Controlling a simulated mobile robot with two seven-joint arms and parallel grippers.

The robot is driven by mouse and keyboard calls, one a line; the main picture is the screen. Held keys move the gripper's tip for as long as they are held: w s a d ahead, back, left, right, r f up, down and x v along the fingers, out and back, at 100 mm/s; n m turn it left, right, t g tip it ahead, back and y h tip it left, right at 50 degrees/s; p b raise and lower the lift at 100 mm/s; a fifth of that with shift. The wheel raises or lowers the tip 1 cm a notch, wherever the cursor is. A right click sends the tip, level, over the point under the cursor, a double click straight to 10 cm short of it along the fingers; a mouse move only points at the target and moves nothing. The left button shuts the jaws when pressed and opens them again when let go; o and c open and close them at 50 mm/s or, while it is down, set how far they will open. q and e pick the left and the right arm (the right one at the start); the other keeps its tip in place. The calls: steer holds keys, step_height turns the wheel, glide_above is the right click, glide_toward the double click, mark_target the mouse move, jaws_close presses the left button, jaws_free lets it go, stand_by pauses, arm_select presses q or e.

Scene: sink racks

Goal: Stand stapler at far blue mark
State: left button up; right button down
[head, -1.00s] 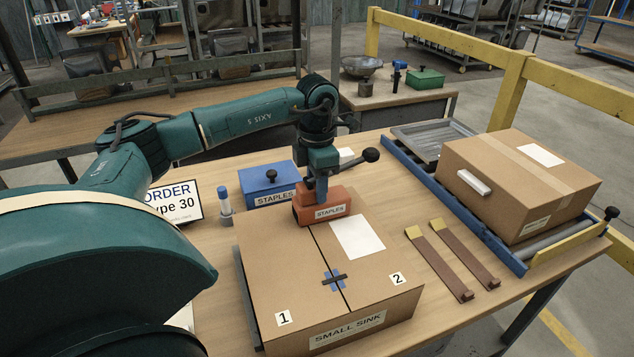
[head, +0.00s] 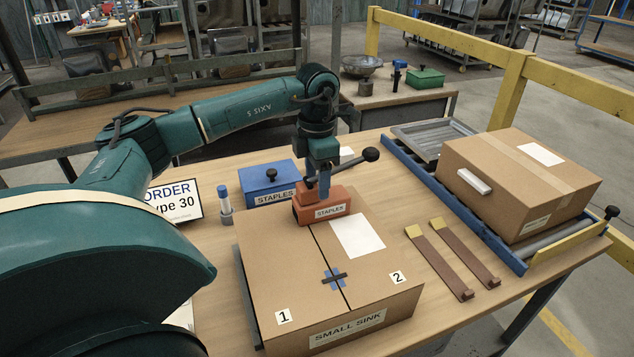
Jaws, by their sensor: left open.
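The orange stapler (head: 322,208) with a "STAPLES" label stands upright on the far end of the brown "SMALL SINK" box (head: 280,270), over the centre seam. Its black-knobbed lever (head: 350,160) points right. My left gripper (head: 318,188) is open, just above the stapler's body at its upper part; whether a finger still touches it I cannot tell. A blue mark (head: 328,283) with a dark staple across the seam shows nearer the front of the box. The far blue mark is not visible; the stapler covers that stretch of seam. My right gripper is out of view.
Another carton (head: 510,180) sits on the blue-edged roller conveyor (head: 470,215). An order sign (head: 175,203) stands at left.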

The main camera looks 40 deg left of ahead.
arm_select(q)
step_height(320, 180, up, 10)
steer(key=shift+r, duration=0.2)
stand_by(0.6)
